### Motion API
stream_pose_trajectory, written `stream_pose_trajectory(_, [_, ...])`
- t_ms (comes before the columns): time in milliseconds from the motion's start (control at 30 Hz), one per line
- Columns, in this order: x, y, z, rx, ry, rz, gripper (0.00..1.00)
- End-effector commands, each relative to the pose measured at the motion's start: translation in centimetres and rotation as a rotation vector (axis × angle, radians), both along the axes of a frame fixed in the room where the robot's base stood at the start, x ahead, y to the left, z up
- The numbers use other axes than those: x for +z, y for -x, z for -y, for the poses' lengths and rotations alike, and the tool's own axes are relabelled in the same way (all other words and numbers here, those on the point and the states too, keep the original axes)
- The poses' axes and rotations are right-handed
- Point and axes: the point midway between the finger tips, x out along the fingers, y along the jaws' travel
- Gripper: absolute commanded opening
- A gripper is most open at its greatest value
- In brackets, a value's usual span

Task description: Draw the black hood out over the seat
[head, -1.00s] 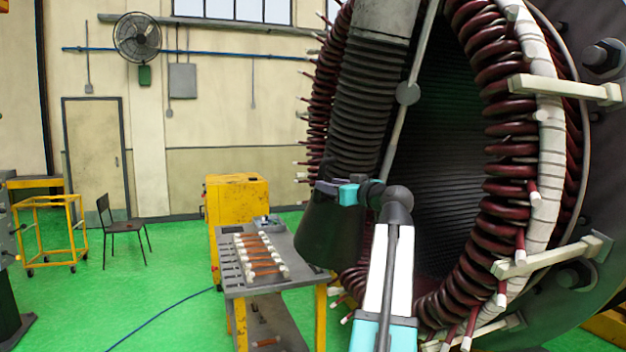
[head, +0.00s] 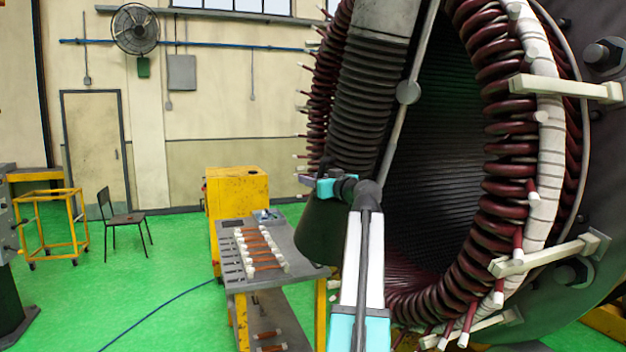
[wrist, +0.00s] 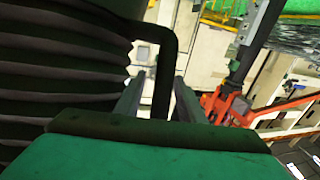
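The black hood (head: 325,232) is a flared cone hanging below a ribbed black hose (head: 362,105), left of the stator opening. In the head view it hangs just right of the bench. My gripper (head: 312,182) is at the hood's upper side, seen small. In the wrist view a bent black handle bar (wrist: 167,62) runs down between the two fingers of my gripper (wrist: 158,98). A narrow gap shows beside the bar, so the fingers look open around it. The ribbed hose (wrist: 55,70) fills the left of that view. I cannot tell which part is the seat.
A grey bench (head: 232,280) with several copper-coloured coils (head: 262,250) and a small fixture (head: 267,215) stands left of the hood. A yellow cabinet (head: 237,185) is behind it. The stator (head: 545,150) with red windings fills the right.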

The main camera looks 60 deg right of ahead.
Motion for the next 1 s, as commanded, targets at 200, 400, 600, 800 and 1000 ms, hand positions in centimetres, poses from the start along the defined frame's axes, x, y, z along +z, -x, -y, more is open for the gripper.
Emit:
stream_pose_trajectory(200, [0.0,0.0,0.0,0.001,0.0,0.0,0.19])
stream_pose_trajectory(400, [0.0,0.0,0.0,0.001,0.0,0.0,0.0])
stream_pose_trajectory(600, [0.1,-0.2,0.1,0.0,0.001,0.002,0.0])
stream_pose_trajectory(800, [0.9,-1.6,0.8,-0.005,0.002,0.016,0.0])
stream_pose_trajectory(1000, [2.3,-3.6,1.7,-0.014,0.005,0.039,0.0])
